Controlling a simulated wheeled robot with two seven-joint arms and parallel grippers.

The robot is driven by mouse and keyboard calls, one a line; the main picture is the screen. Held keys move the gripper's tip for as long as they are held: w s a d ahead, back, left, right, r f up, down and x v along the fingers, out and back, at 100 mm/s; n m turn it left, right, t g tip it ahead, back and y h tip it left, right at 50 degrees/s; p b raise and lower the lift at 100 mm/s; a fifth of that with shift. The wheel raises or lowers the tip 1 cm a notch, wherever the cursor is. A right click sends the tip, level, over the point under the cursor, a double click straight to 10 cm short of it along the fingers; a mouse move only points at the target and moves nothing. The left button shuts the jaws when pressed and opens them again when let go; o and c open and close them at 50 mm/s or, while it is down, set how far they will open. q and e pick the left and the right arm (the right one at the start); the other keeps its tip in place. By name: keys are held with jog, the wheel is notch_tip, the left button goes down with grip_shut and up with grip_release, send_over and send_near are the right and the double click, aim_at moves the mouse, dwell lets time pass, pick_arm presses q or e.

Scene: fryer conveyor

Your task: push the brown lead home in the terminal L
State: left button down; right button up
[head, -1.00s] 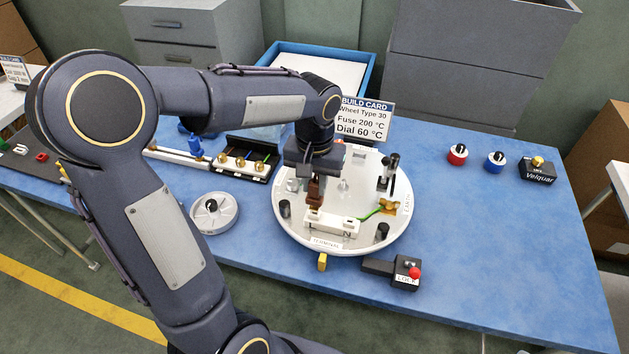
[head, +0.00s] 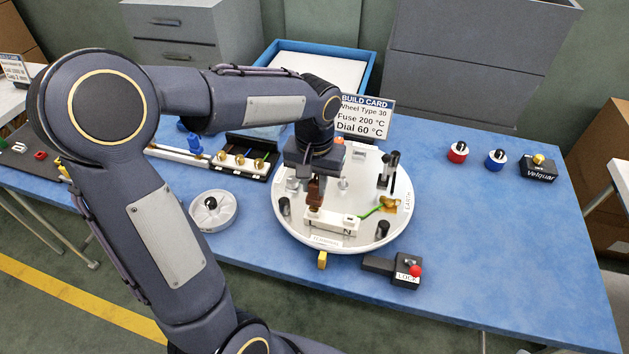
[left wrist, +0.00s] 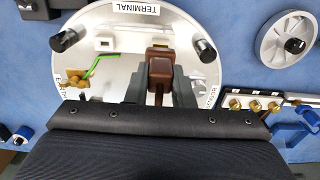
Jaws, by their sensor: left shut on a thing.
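My left gripper (head: 314,187) is shut on the brown lead (head: 313,192), above the left end of the white terminal block (head: 330,221) on the round plate. In the left wrist view the brown lead (left wrist: 159,64) sits between the two fingers, and its block end covers part of the terminal. The L mark is hidden there, and I cannot tell how deep the lead sits. A green lead (head: 369,211) runs from the terminal's right part to the brass earth post (head: 390,205). My right gripper is not in view.
The round plate (head: 305,234) has several dark posts. A lock box with a red button (head: 407,272) stands in front, a grey wheel (head: 214,211) to the left, and a rack of brass-tipped leads (head: 247,162) behind.

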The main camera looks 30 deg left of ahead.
pick_arm(q)
jog(key=shift+f+b, duration=0.4)
jog(key=shift+f, duration=0.2)
jog(key=c, duration=1.2)
grip_release()
jog(key=shift+o, duration=0.2)
jog(key=shift+r, duration=0.15)
jog(key=shift+r+p, duration=2.6)
jog(key=shift+r, duration=0.35)
